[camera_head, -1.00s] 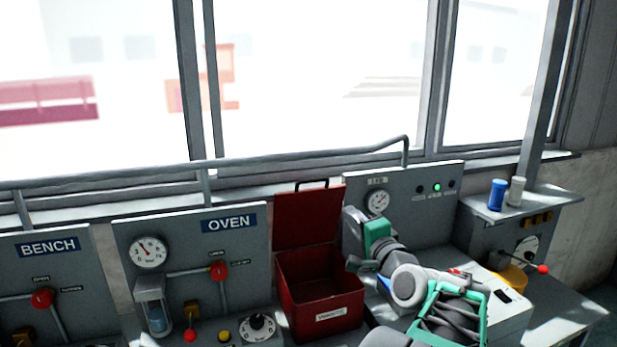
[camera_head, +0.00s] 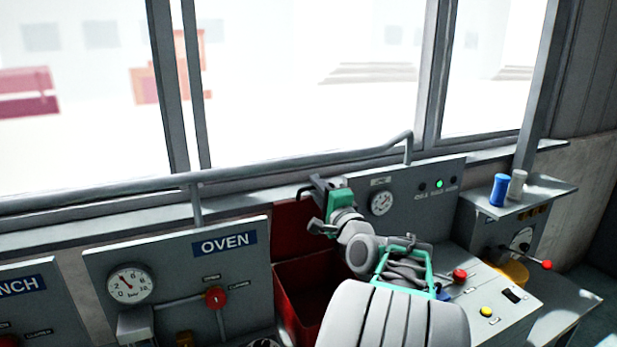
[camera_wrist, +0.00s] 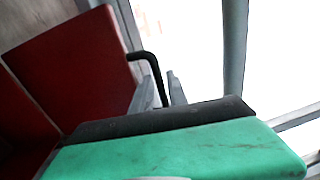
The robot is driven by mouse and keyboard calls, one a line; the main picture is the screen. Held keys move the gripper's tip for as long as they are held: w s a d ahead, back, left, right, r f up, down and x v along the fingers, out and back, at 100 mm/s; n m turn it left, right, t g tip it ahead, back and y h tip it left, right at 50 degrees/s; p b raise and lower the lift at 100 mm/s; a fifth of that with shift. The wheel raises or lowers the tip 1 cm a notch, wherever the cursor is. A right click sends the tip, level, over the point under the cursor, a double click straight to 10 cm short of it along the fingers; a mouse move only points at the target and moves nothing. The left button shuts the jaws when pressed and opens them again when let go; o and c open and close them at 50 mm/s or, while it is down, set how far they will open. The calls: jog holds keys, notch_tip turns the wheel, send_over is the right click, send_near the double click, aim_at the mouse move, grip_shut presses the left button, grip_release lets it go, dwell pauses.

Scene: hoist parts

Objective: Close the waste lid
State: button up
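The red waste bin (camera_head: 300,290) stands in the console, its lid (camera_head: 290,225) raised upright at the back. The lid also shows in the wrist view (camera_wrist: 80,70), with its black handle (camera_wrist: 150,68) on the top edge. My gripper (camera_head: 314,205) is at the right side of the raised lid, near its top. Its two fingers look apart, with a gap between the tips in the wrist view (camera_wrist: 162,92). The handle is close to the fingertips; I cannot tell if they touch. My arm hides the bin's right side and front.
A grey rail (camera_head: 270,170) runs behind the lid below the windows. The oven panel (camera_head: 230,270) with gauge and red knob is left of the bin. A gauge panel (camera_head: 420,205) is to the right. Blue (camera_head: 499,190) and white cylinders stand on a shelf at right.

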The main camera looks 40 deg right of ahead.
jog(key=x, duration=0.3)
jog(key=shift+w+p, duration=0.2)
jog(key=shift+p, duration=0.1)
jog(key=shift+c, duration=0.2)
grip_shut()
dwell(0.9)
